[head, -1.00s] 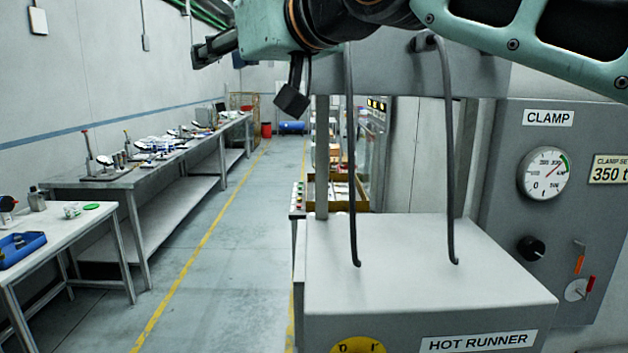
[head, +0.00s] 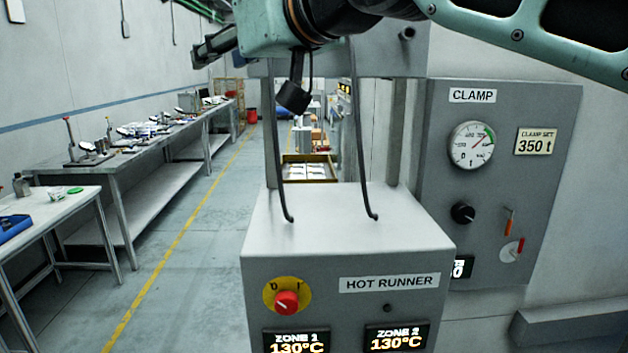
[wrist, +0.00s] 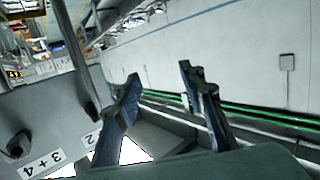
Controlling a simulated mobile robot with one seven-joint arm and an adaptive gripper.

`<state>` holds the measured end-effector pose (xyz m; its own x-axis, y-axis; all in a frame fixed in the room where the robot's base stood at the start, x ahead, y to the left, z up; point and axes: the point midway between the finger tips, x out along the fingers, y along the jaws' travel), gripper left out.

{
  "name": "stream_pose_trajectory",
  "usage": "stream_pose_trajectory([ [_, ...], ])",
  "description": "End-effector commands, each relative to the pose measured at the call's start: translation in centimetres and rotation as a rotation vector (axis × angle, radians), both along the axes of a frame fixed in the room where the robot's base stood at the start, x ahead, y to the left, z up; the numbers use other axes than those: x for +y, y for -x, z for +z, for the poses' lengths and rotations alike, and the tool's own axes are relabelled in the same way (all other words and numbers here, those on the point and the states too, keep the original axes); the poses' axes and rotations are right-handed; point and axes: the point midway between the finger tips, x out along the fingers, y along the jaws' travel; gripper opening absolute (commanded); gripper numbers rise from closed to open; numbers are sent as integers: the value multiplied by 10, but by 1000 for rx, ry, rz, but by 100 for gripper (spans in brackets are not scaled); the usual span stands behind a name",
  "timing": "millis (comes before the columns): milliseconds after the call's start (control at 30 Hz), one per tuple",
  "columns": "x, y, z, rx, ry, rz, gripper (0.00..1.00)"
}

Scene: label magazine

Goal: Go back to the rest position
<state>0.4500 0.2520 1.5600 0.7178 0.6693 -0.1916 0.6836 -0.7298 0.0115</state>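My arm reaches across the top of the head view, teal with dark joints. My gripper (head: 203,50) points left there, in front of the far wall and above the benches. In the wrist view my gripper (wrist: 160,74) has its two dark fingers spread apart with nothing between them. The grey hot runner box (head: 345,225) stands below my arm in the head view, with two black cables or rods above it. My gripper is apart from the box.
A grey clamp panel (head: 500,190) with a gauge stands at right. A white table (head: 55,220) with a blue tray (head: 14,227) and a long bench (head: 120,185) line the left. The aisle floor (head: 200,270) between is clear. The wrist view shows a panel marked "3+4" (wrist: 43,165).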

Motion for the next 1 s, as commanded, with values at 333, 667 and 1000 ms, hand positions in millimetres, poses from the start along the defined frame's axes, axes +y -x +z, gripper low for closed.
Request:
stream_pose_trajectory([
  [333,-78,10,-89,185,114,-161,37],
  [667,-155,50,-193,412,222,-353,37],
  [1000,-224,117,-298,679,298,-576,37],
])
